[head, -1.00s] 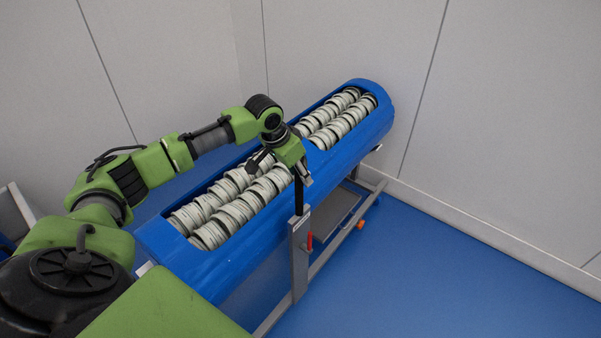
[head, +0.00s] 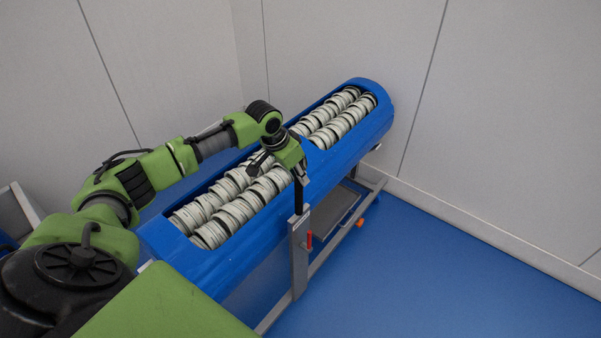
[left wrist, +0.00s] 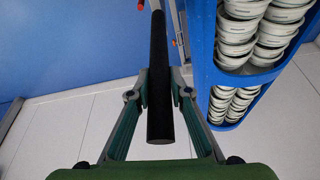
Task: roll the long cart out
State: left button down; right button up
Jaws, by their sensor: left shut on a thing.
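The long cart is a blue half-round trough (head: 230,262) on a grey metal frame (head: 299,258). It runs from the lower left to the wall and holds rows of stacked white tubs (head: 222,214). A black upright handle (head: 299,192) rises from the frame at the cart's near long side. My left gripper (head: 299,176) is shut on this handle near its top. In the left wrist view the black handle (left wrist: 158,90) passes between the two fingers (left wrist: 158,92), with the blue cart side (left wrist: 201,50) to the right. My right gripper is not in view.
Grey wall panels (head: 510,110) stand behind the cart, and its far end is close to them. Blue floor (head: 430,275) lies clear to the right. A red lever (head: 310,240) and an orange wheel part (head: 360,223) show on the frame. A grey-edged object (head: 20,208) stands at far left.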

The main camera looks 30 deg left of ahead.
pick_arm(q)
jog(key=shift+w+a+r, duration=0.1)
jog(key=shift+a, duration=0.45)
jog(key=c, duration=2.1)
grip_release()
jog(key=shift+a, duration=0.1)
jog(key=shift+o, duration=1.3)
jog(key=shift+a, duration=0.2)
jog(key=v, duration=1.2)
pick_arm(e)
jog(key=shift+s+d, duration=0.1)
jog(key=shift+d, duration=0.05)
